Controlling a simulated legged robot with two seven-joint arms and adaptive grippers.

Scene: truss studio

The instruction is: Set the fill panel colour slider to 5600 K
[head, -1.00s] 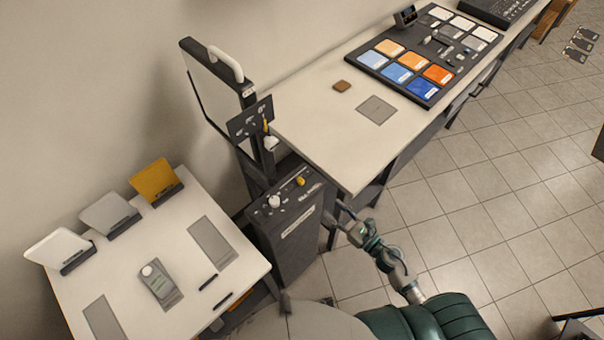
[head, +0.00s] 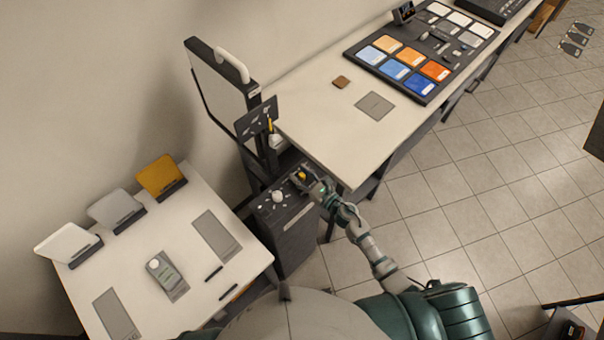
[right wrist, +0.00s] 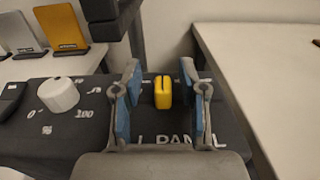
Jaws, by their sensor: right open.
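The yellow slider (head: 302,175) stands on the top face of the dark control box (head: 290,240) between the two tables. In the right wrist view the yellow slider cap (right wrist: 163,92) stands upright between the blue-padded fingers of my right gripper (right wrist: 160,80), with a gap on each side. My right gripper is open, and in the head view (head: 307,181) it is right at the slider, partly covering it. A white knob (right wrist: 58,96) sits left of the slider, with "0" and "100" marks. Lettering on the box is partly hidden by the gripper. The slider's scale cannot be read. My left gripper is out of view.
The upright panel (head: 217,88) with a white handle stands behind the box. A small dark plate (head: 256,118) hangs on its post. The long table (head: 330,125) lies close right of the gripper. The low table (head: 185,235) with coloured cards is at left.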

